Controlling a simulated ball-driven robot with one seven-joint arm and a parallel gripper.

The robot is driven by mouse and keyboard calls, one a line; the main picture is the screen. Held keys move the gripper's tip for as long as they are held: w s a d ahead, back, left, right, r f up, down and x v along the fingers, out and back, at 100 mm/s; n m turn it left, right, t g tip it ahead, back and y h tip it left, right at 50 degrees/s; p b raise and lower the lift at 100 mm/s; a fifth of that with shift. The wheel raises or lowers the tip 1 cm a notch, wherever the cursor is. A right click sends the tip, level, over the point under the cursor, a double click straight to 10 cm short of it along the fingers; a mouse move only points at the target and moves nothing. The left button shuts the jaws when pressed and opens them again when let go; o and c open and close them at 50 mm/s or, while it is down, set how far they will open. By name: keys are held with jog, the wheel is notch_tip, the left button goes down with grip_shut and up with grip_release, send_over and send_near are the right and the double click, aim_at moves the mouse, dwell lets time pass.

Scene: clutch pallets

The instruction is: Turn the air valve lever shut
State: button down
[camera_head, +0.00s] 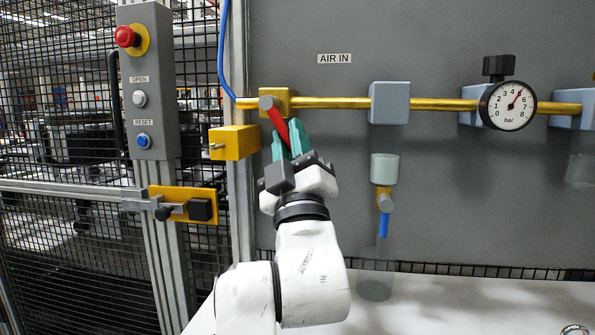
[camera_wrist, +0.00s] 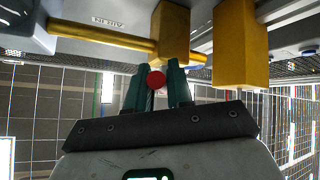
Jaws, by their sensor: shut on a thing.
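The red air valve lever (camera_head: 275,121) shows in the head view on a brass valve body (camera_head: 275,101) on the pipe near the AIR IN label. It slants down and to the right from its grey pivot. My gripper (camera_head: 288,138) has its green fingers closed around the lever's lower end. In the wrist view, the lever's round red end (camera_wrist: 156,79) sits between the two green fingers of my gripper (camera_wrist: 157,88), below the yellow valve body (camera_wrist: 171,30). The middle of the lever's lower part is hidden by the fingers in the head view.
A yellow block (camera_head: 234,143) stands close to the left of my gripper. A grey filter unit (camera_head: 389,102) hangs to the right, with a blue drain lever (camera_head: 384,224) below. A pressure gauge (camera_head: 511,106) reads around 5 bar. A button box (camera_head: 147,90) is at left.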

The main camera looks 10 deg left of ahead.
jog(key=shift+w+a+f+m+t+h+b, duration=0.15)
jog(key=shift+a+m+h+b, duration=0.5)
jog(key=shift+m+h, duration=1.75)
jog(key=shift+s+a+f+m+t+h+b, duration=0.2)
jog(key=shift+a+m+h+b, duration=0.5)
jog(key=shift+m+h, duration=1.75)
jog(key=shift+w+a+f+m+t+h+b, duration=0.2)
jog(key=shift+a+m+h+b, duration=0.45)
jog(key=shift+m+h, duration=1.75)
jog(key=shift+d+m, duration=0.15)
jog(key=shift+m, duration=0.3)
jog(key=shift+r, duration=0.1)
jog(key=c, duration=1.1)
grip_release()
jog(key=v, duration=1.1)
jog(key=shift+p, duration=0.3)
